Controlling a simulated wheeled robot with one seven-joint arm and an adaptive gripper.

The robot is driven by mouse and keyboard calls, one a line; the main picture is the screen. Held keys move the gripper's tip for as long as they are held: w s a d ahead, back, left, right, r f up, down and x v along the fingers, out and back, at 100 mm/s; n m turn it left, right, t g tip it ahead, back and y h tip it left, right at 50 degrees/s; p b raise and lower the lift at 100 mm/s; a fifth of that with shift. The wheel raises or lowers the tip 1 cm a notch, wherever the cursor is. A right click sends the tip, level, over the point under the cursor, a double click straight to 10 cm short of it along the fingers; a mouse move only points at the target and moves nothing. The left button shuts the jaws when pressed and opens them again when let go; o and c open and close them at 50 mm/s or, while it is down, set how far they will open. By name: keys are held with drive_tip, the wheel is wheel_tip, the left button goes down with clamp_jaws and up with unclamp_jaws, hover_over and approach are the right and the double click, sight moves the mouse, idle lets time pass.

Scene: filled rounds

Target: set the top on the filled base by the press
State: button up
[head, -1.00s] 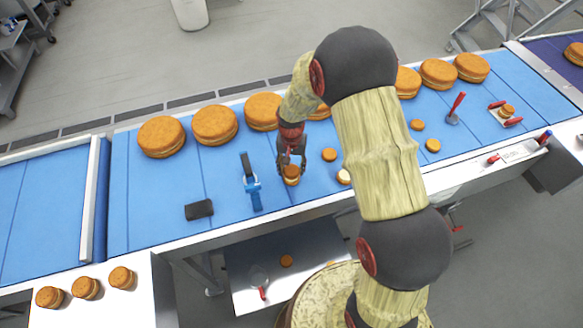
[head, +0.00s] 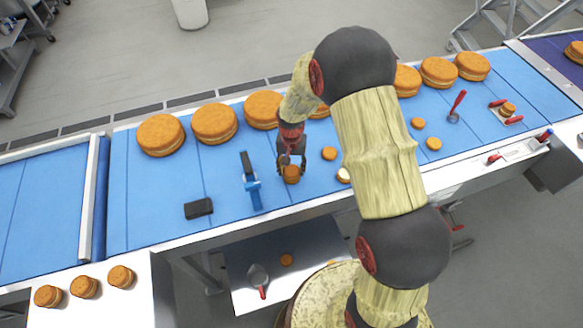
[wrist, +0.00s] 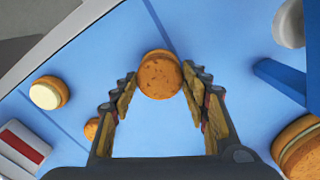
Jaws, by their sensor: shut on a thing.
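My gripper (head: 291,163) points down at the belt, just right of the blue press (head: 250,182). Its fingers are shut on a small orange-brown round top (wrist: 160,76), which sits between the fingertips in the wrist view. In the head view the held top (head: 291,173) is low at the belt, where a base beneath it is mostly hidden. I cannot tell whether the top rests on that base or hangs just above it. The press (wrist: 282,82) stands apart, to the right in the wrist view.
A cream-topped round (head: 343,175) and a plain small round (head: 329,153) lie right of my gripper. Large rounds (head: 214,123) line the far side. A dark block (head: 198,208) lies left of the press. Open belt lies between block and press.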

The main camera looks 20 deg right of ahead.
drive_tip(key=shift+f, duration=0.2)
drive_tip(key=o, duration=0.8)
drive_tip(key=o, duration=0.3)
drive_tip(key=shift+o, duration=1.1)
drive_tip(key=shift+r+p, duration=2)
drive_tip(key=shift+r, duration=1.55)
